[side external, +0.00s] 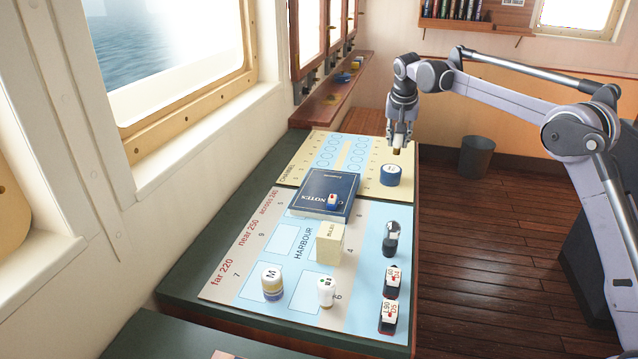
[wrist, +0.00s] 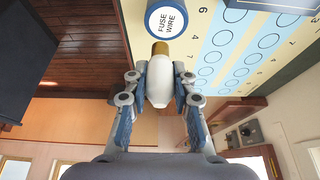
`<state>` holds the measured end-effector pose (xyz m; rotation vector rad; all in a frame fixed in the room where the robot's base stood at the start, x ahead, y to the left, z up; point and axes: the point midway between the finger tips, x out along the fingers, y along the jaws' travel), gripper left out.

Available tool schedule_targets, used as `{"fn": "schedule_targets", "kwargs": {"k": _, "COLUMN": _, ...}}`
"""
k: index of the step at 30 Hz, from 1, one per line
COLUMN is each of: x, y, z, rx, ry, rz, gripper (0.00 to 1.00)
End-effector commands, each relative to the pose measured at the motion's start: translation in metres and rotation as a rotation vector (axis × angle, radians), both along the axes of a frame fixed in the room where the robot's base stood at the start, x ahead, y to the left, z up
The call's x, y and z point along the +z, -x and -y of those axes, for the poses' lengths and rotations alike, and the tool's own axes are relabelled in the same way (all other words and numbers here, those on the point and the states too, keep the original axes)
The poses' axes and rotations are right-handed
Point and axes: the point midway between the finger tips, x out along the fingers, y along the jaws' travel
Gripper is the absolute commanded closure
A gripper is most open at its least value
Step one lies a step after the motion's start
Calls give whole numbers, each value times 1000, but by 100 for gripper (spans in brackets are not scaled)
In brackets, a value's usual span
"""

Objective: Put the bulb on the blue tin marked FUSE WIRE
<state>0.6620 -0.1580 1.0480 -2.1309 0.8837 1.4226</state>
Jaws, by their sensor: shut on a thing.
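The bulb has a white glass body (wrist: 157,88) and a brass cap. My gripper (wrist: 158,85) is shut on its glass, one finger on each side, with the cap pointing away from the palm. In the side view my gripper (side external: 399,138) hangs over the far right of the chart, and the bulb's brass cap (side external: 397,151) points down below it. The blue tin (side external: 390,179) stands upright just below, with a gap between cap and tin. In the wrist view its white top marked FUSE WIRE (wrist: 168,18) lies beyond the cap. Most of the glass is hidden in the side view.
Nearer are a cream box (side external: 329,246), a dark-topped item (side external: 391,240), an M tin (side external: 271,284), a white container (side external: 325,291) and two red-and-black pieces (side external: 388,318).

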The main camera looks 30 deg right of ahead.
Motion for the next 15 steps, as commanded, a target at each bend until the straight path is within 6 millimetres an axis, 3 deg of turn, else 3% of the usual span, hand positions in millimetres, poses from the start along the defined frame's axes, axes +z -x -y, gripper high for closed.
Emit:
{"fn": "schedule_targets", "kwargs": {"k": 5, "x": -8, "y": -6, "z": -7, "rx": 1, "ry": 1, "rz": -1, "gripper": 92}}
{"fn": "schedule_targets", "kwargs": {"k": 15, "x": -44, "y": -6, "z": -6, "rx": 1, "ry": 0, "rz": 0, "gripper": 92}}
